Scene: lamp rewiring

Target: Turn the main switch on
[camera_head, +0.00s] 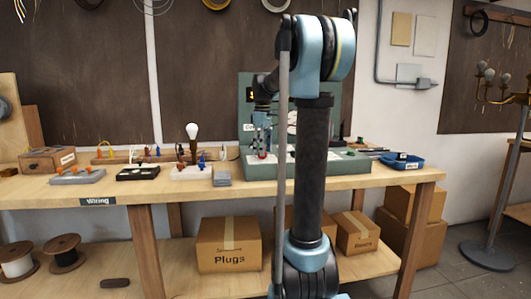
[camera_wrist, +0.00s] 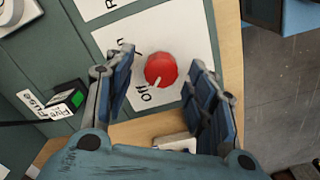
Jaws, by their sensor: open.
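The main switch appears to be a round red knob (camera_wrist: 160,70) with a white pointer mark, on a white label plate (camera_wrist: 180,35) of a green panel. The plate reads "Off" and, partly hidden by a finger, what looks like "On". The white mark points toward the "Off" side. My gripper (camera_wrist: 160,62) is open, with one blue finger on each side of the knob; I cannot tell whether either touches it. In the head view my gripper (camera_head: 262,138) points down over the green panel (camera_head: 350,165), with a little red showing beneath it.
A black block with a green face (camera_wrist: 66,98) and a fuse label sits left of the knob. On the wooden bench (camera_head: 235,200), a lit bulb (camera_head: 191,130) and small wiring blocks stand left of the panel. A blue tray (camera_head: 402,161) is at right. Boxes are below.

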